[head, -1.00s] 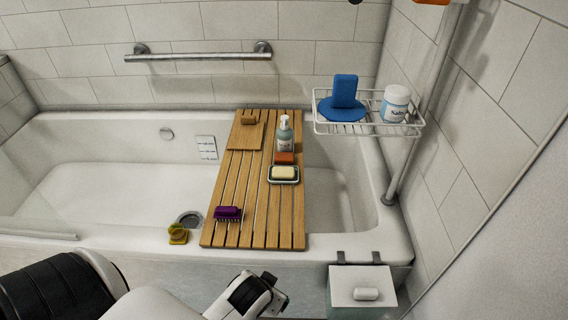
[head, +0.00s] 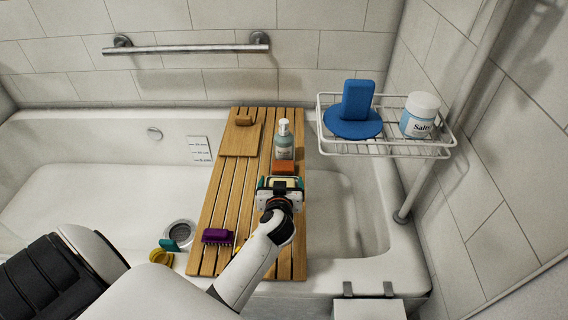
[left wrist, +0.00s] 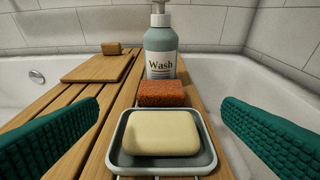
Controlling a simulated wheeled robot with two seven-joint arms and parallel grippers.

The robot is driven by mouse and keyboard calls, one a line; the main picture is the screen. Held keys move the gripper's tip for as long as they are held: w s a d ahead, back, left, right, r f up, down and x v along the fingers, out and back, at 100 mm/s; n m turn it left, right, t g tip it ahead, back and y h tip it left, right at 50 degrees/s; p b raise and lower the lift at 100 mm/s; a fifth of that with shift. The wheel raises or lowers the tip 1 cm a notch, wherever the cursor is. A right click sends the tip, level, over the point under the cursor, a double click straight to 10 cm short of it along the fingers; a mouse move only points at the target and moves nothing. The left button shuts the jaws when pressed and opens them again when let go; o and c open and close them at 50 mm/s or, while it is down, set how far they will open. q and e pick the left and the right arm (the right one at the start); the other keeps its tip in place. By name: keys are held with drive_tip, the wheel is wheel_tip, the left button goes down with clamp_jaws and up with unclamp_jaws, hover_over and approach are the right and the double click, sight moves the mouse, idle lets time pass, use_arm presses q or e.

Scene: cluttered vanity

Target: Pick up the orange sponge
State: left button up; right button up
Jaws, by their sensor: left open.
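The orange sponge (head: 284,167) lies on the slatted wooden bath board, between the wash bottle (head: 284,140) and the soap dish. In the left wrist view the sponge (left wrist: 162,93) sits just behind the dish (left wrist: 118,158) with its pale yellow soap bar (left wrist: 160,133). My left gripper (head: 281,183) is over the soap dish, in front of the sponge. Its two green fingers are spread wide to either side of the dish in the left wrist view (left wrist: 160,128), with nothing between them gripped. My right gripper is not in view.
The wooden board (head: 213,222) spans the tub. A purple brush (head: 217,236) lies near its front, and a small wooden block (head: 243,120) at its back. A wire rack (head: 385,148) at right holds a blue sponge (head: 357,100) and a salts jar (head: 420,114).

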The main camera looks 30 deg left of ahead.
sight(284, 165)
use_arm(q)
drive_tip(key=x, duration=0.3)
drive_tip(key=shift+w+a+f, duration=0.15)
drive_tip(key=shift+w+f, duration=0.05)
drive_tip(key=shift+w, duration=0.1)
drive_tip(key=b+x, duration=0.1)
drive_tip(key=x, duration=0.4)
drive_tip(key=shift+w+a+f, duration=0.1)
drive_tip(key=shift+w+f, duration=0.1)
drive_tip(key=shift+w, duration=0.15)
drive_tip(key=c, duration=1)
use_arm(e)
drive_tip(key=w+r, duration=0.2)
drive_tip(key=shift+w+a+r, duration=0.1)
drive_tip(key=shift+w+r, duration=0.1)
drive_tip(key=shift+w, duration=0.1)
